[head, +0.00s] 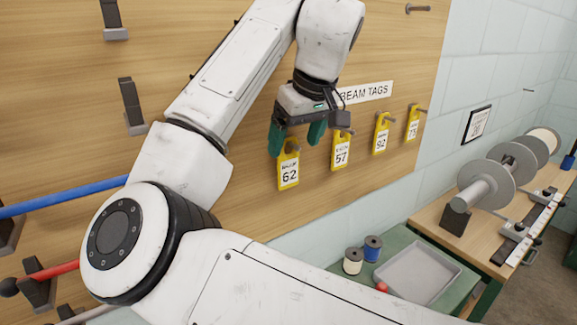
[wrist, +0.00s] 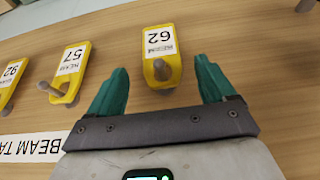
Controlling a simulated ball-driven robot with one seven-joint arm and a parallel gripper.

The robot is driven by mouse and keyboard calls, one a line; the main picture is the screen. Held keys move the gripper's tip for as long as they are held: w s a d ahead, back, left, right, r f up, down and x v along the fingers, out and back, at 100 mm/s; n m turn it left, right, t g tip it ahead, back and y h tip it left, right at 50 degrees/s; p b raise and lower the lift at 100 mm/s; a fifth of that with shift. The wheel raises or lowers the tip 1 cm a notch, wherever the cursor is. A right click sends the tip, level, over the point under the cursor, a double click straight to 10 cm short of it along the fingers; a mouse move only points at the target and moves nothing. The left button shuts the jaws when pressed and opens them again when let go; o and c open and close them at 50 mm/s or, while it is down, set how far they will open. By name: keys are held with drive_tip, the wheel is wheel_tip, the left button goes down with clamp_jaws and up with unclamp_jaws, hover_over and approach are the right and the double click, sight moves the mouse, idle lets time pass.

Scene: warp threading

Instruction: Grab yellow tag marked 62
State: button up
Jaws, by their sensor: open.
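The yellow tag marked 62 (head: 288,172) hangs on a peg on the wooden board, leftmost of a row of yellow tags in the head view. In the wrist view the tag marked 62 (wrist: 161,55) appears upside down, with its peg end toward my gripper. My gripper (head: 297,146) is open, with green fingers just above and in front of this tag. In the wrist view my gripper (wrist: 157,82) has its fingers spread on either side of the tag's peg end. Nothing is between the fingers in their grip, and contact with the tag cannot be seen.
Tags marked 57 (head: 341,152), 92 (head: 381,134) and another (head: 412,124) hang to the right. A sign (head: 366,92) is above them. Spools (head: 372,248) and a grey tray (head: 417,274) sit on a green table below. A bench with a large reel (head: 485,185) stands at right.

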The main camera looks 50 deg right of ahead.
sight(289, 164)
drive_tip(key=shift+s+p+x, duration=0.1)
drive_tip(key=shift+p+x, duration=0.15)
drive_tip(key=shift+x, duration=1.1)
drive_tip(key=shift+s+p+x, duration=0.15)
drive_tip(key=shift+p+x, duration=0.1)
drive_tip(key=shift+x, duration=1.15)
drive_tip(key=shift+a, duration=0.2)
drive_tip(key=c, duration=1)
